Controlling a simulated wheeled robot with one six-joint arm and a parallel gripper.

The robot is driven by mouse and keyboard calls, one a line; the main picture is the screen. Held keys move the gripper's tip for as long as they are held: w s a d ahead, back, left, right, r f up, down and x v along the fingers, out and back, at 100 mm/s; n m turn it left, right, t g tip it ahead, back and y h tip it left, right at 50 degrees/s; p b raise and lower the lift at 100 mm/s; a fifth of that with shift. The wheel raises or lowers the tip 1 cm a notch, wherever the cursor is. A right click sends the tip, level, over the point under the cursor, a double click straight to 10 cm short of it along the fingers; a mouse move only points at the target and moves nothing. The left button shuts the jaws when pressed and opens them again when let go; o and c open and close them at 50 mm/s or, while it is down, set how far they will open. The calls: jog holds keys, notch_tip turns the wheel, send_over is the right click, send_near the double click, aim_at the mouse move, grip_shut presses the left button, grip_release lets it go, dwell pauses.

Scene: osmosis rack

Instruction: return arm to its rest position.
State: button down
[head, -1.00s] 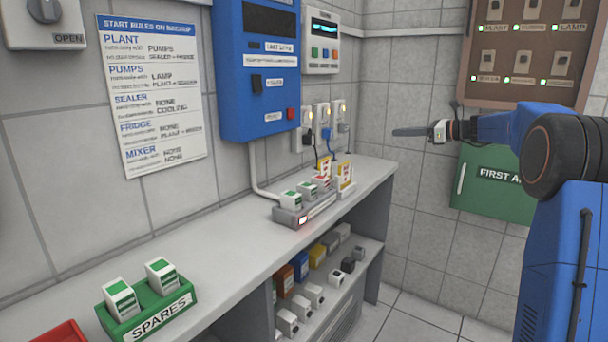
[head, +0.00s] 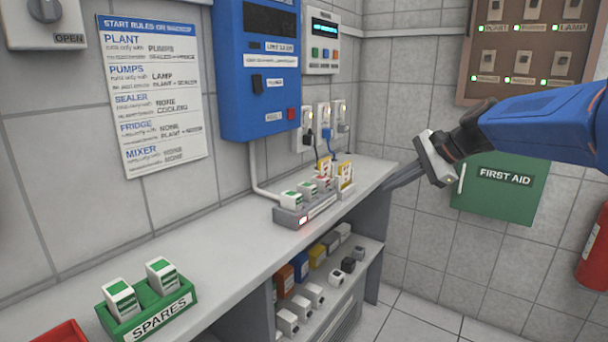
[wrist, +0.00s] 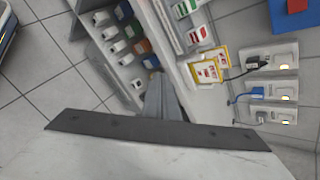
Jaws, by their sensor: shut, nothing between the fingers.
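My arm comes in from the right in the head view, and my gripper (head: 401,178) hangs in front of the far end of the counter, near the green first aid box. Its fingers are together and hold nothing. In the wrist view the closed fingers (wrist: 165,97) point toward the counter edge, with the shelf of small blocks on one side and the wall sockets on the other. I cannot tell how far the fingertips are from the counter.
The grey counter (head: 226,251) holds a green spares tray (head: 150,322), a grey rack with cartridges (head: 292,217) and yellow-marked cards. Sockets (head: 323,122) with plugs are on the wall above. A green first aid box (head: 500,195) and red extinguisher (head: 594,250) are at right. The floor there is clear.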

jog(key=s+d+f+n+h, duration=0.2)
jog(key=s+f+n, duration=0.2)
jog(key=s, duration=0.7)
jog(key=s+d+f+n+h, duration=0.2)
jog(key=s+f+n, duration=0.3)
jog(key=s+f, duration=0.3)
jog(key=s+d+f+n+h, duration=0.2)
jog(key=s+f+n, duration=0.3)
jog(key=s, duration=0.9)
notch_tip(320, 180, down, 2)
jog(key=shift+s+g+h, duration=0.2)
jog(key=shift+g+h, duration=0.1)
jog(key=shift+h, duration=0.6)
